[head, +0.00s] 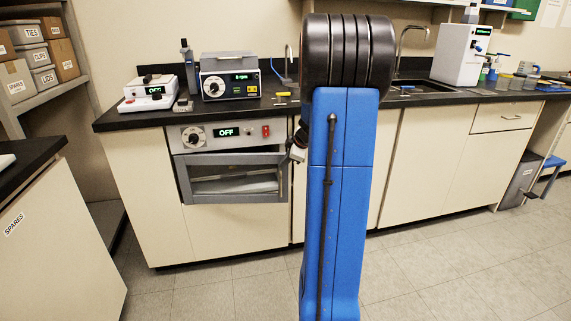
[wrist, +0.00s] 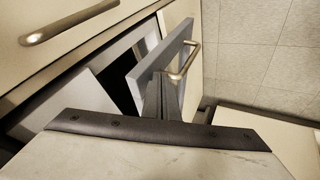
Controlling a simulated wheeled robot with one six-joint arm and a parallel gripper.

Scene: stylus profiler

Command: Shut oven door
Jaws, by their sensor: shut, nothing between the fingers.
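The oven (head: 225,137) is built into the bench front, left of my arm in the head view, with its display reading OFF. Its grey oven door (head: 232,178) has a window with a pale shelf or item behind it. In the wrist view the door (wrist: 152,62) stands ajar, with a dark gap beside it and a metal bar handle (wrist: 183,64) on its face. My gripper (wrist: 168,95) is shut and empty, close to the door near the handle. Contact cannot be told. In the head view my gripper (head: 298,148) is partly hidden behind my arm.
The black bench top (head: 130,120) above carries several instruments, including a white box with a display (head: 228,84). A shelf unit and a bench marked SPARES (head: 30,225) stand at the left. The tiled floor (head: 225,285) before the oven is clear.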

